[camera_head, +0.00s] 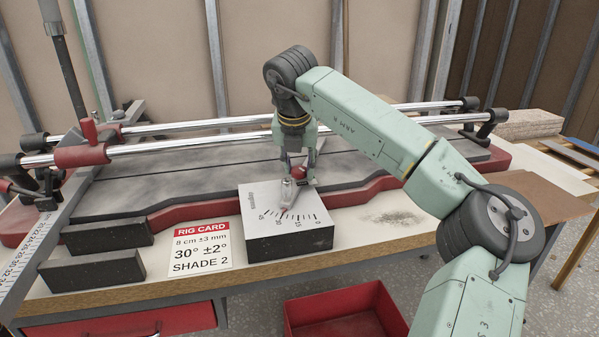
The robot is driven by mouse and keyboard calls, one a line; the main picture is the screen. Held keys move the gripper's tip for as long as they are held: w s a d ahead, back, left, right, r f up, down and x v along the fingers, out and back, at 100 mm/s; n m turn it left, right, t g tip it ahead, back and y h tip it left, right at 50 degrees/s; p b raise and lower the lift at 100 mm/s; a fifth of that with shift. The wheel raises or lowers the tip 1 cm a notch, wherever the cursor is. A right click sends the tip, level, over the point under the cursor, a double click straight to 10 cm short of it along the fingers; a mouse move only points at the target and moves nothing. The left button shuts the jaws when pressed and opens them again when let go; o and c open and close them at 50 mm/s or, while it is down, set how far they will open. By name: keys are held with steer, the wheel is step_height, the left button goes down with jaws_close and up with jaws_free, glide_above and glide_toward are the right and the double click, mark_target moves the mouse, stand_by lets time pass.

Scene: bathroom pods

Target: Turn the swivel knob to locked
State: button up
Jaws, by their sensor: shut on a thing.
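The swivel knob (287,194) is a small grey lever with a red tip. It stands on top of a pale grey box (290,245) with dark sides. A fan of black tick marks with small numbers is printed on the box top. My gripper (299,182) comes down from above and is shut on the knob. The fingers partly hide the knob's rear end. I cannot read a locked mark on the box.
A rig card (200,247) reading 30° ±2° lies left of the box. Two dark blocks (92,270) lie farther left. A red and grey rail bench (190,170) with chrome rails stands behind. A red bin (345,315) is below the table's front edge.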

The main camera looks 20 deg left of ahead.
steer(key=shift+a+m+h+b, duration=0.15)
steer(key=shift+m+h+b, duration=0.7)
steer(key=shift+m, duration=1.45)
steer(key=o, duration=1.1)
steer(key=shift+o, duration=0.2)
steer(key=shift+r, duration=0.1)
steer(key=v, duration=1.2)
steer(key=shift+a, duration=0.2)
